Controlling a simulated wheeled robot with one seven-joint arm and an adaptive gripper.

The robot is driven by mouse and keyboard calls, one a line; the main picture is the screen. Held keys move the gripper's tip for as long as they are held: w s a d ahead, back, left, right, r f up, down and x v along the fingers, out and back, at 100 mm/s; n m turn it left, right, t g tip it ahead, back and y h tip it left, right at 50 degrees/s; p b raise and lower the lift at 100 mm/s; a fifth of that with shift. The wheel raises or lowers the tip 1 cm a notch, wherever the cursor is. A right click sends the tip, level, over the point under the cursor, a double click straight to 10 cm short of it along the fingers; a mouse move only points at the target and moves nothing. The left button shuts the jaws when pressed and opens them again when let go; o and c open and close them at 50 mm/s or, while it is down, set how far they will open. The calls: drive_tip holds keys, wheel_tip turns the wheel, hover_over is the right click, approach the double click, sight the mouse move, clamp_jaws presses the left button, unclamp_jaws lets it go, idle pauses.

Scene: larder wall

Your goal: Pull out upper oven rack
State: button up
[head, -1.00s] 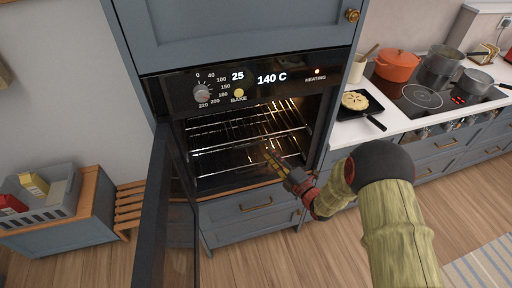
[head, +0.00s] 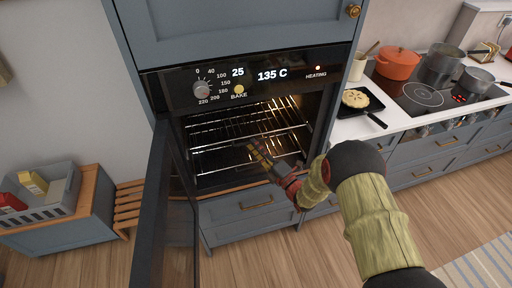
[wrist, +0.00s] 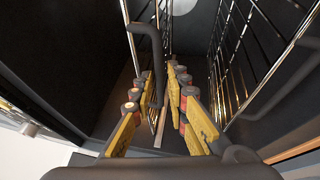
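The oven (head: 255,85) stands open, its dark door (head: 165,215) swung out to the left. Inside, the upper rack (head: 225,143) is a wire shelf with a bright front bar, and a lower rack (head: 215,162) lies beneath it. Both look pushed in.
Drawers (head: 250,205) lie below the oven. A counter at right holds a pie in a pan (head: 357,99) and an orange pot (head: 398,63). A grey crate (head: 42,195) stands at left.

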clamp_jaws()
idle(0.8)
